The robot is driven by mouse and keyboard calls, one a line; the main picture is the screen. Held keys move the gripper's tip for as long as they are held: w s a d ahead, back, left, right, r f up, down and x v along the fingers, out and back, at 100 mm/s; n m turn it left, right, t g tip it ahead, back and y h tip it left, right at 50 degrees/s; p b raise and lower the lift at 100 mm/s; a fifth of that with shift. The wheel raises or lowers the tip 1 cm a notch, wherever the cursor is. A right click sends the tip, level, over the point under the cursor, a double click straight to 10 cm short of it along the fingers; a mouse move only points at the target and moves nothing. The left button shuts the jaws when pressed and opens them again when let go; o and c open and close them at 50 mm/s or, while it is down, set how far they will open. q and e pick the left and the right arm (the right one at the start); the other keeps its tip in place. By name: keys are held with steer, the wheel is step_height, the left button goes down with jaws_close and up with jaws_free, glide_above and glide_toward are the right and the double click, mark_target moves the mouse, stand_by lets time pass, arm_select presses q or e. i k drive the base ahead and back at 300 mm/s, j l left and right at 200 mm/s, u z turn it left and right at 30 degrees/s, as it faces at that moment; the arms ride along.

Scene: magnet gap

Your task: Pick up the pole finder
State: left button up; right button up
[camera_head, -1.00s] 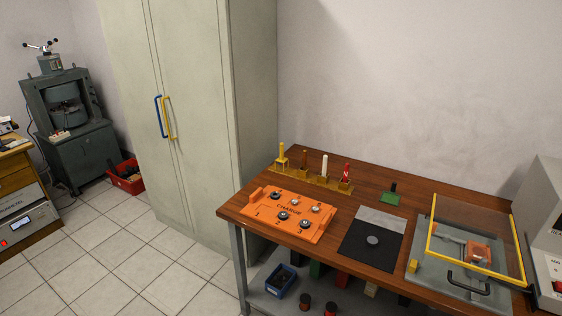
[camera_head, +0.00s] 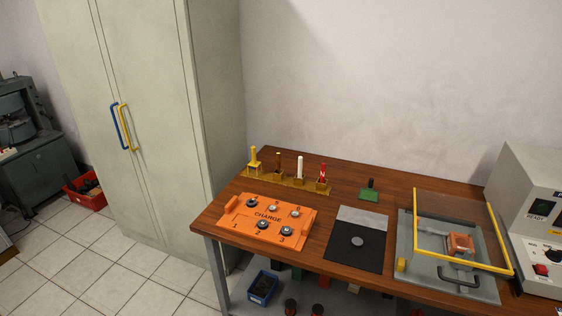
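A wooden rack (camera_head: 285,181) stands along the back left of the workbench and holds several upright tools. They are a yellow tool (camera_head: 254,155), a brown-handled tool (camera_head: 278,163), a white tool (camera_head: 299,168) and a red tool with a white mark (camera_head: 322,174). A small green block with a black grip (camera_head: 370,191) stands right of the rack. Neither of my grippers is in view.
On the wooden bench (camera_head: 336,214) are an orange CHARGE tray (camera_head: 285,211) with several round pieces, a black-grey mat (camera_head: 372,244) with a disc, and a yellow-framed fixture (camera_head: 415,225). A grey machine (camera_head: 535,167) stands right. A tall cabinet (camera_head: 160,70) stands left of the bench; tiled floor lies in front.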

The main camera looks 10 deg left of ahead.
mark_target(254, 164)
steer(key=i+j+z, duration=0.1)
steer(key=j, duration=0.35)
steer(key=i+j+z, duration=0.1)
steer(key=i+j, duration=0.15)
steer(key=j, duration=0.2)
steer(key=i+j+z, duration=0.1)
steer(key=j, duration=0.35)
steer(key=i+j+z, duration=0.1)
steer(key=j, duration=0.35)
steer(key=i+j+z, duration=0.1)
steer(key=j, duration=0.4)
